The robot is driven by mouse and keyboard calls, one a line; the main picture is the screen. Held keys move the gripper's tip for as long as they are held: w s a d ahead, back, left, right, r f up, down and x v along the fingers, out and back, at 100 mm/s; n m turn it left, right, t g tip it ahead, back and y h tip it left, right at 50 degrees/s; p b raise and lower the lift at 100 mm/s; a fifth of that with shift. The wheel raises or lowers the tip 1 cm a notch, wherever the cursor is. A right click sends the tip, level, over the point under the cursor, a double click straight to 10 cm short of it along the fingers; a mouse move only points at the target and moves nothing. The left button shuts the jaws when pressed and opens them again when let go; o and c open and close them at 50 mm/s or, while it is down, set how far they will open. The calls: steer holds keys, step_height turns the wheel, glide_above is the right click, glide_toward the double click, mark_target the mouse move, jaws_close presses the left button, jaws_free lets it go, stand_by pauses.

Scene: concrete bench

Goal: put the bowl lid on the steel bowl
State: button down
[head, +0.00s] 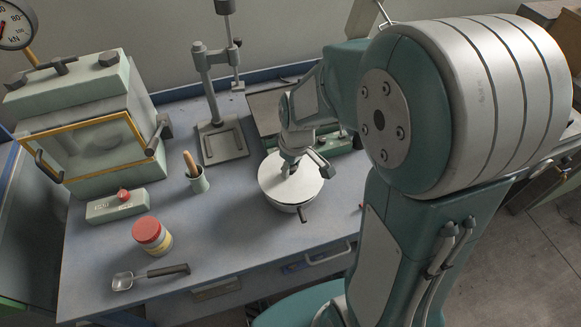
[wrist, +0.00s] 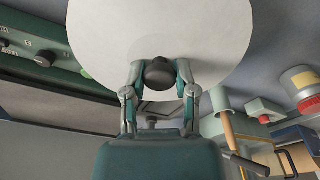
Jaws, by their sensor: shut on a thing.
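The bowl lid (head: 272,182) is a pale round disc, and its underlying bowl is mostly hidden by it in the head view. The lid also fills the top of the wrist view (wrist: 120,35), where its dark round knob (wrist: 159,72) shows. My gripper (wrist: 160,76) is shut on this knob, one finger on each side. In the head view my gripper (head: 290,168) is over the lid's middle. The steel bowl (head: 285,207) shows as a narrow band under the lid's front edge. I cannot tell whether the lid touches the rim.
A jar with a red lid (head: 152,235), a scoop (head: 150,276) and a green switch box (head: 115,207) are at the left of the blue-grey bench (head: 235,235). A cup with a wooden-handled tool (head: 199,184) and a metal stand (head: 220,140) are nearer the bowl.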

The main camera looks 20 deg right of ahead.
mark_target(295, 176)
steer(key=shift+f, duration=0.55)
steer(key=shift+a, duration=0.1)
steer(key=shift+f, duration=0.4)
steer(key=shift+c, duration=2)
jaws_free()
steer(key=shift+r, duration=0.1)
step_height(295, 176, up, 13)
steer(key=s, duration=0.1)
steer(key=s+r+m+t, duration=0.2)
steer(key=s+r+m, duration=0.1)
steer(key=s, duration=0.3)
steer(key=s+r+m+t, duration=0.2)
steer(key=s+m, duration=0.1)
steer(key=s, duration=0.4)
steer(key=shift+r+h, duration=0.4)
